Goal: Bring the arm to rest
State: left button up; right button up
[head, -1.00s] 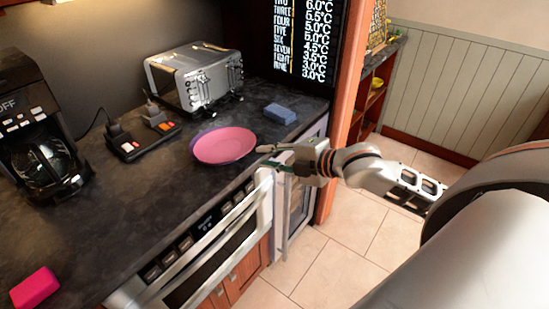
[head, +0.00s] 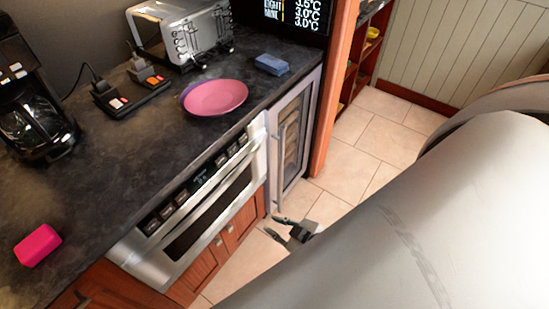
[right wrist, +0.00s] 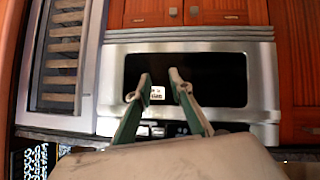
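My right gripper (head: 273,225) is low in front of the cabinets in the head view, below counter height. Its two fingers are apart with nothing between them, as the right wrist view (right wrist: 159,82) also shows. The steel microwave drawer (head: 195,212) is built in under the counter, and its front looks shut. In the right wrist view its dark window (right wrist: 200,75) lies behind the fingers, and the picture is upside down. Most of my right arm hides the lower right of the head view. My left gripper is not in view.
A pink plate (head: 215,97) on a purple one, a blue block (head: 271,65), a toaster (head: 185,35), a coffee maker (head: 30,115) and a pink block (head: 38,245) are on the dark counter (head: 120,165). A glass-door cooler (head: 290,140) stands right of the microwave. Tiled floor (head: 365,135) shows clear.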

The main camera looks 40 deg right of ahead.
jog(key=shift+s+a+f+m, duration=0.6)
jog(key=shift+s+a+f, duration=0.4)
jog(key=shift+s, duration=0.1)
dwell(0.5)
